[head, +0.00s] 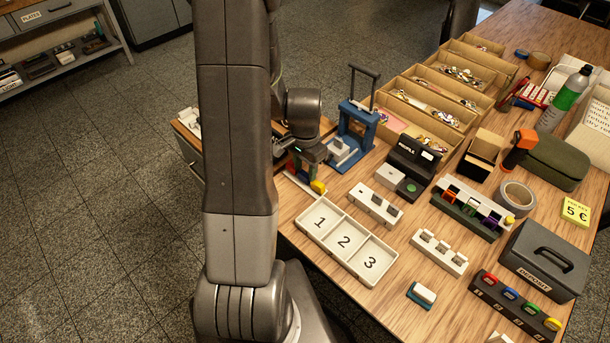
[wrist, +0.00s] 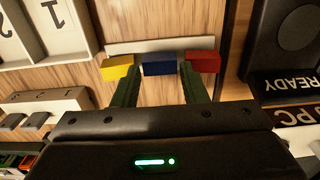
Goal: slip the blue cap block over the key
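The blue cap block (wrist: 160,64) sits between a yellow block (wrist: 118,67) and a red block (wrist: 203,61) in a row beside a pale strip (wrist: 160,46) in the wrist view. My gripper (wrist: 160,78) reaches down with its two green fingers on either side of the blue block. The fingertips are very close to its sides; I cannot tell whether they press on it. In the head view my gripper (head: 308,172) is over the same row, and the yellow block (head: 318,187) shows at its near end. I cannot single out the key.
A white tray (head: 300,220) marked 1, 2, 3 lies in front of the row. A white holder with grey slots (head: 376,204) and a black device (head: 413,160) stand to the right. A blue press (head: 356,125) stands close behind my gripper. Bare wood shows beside the tray.

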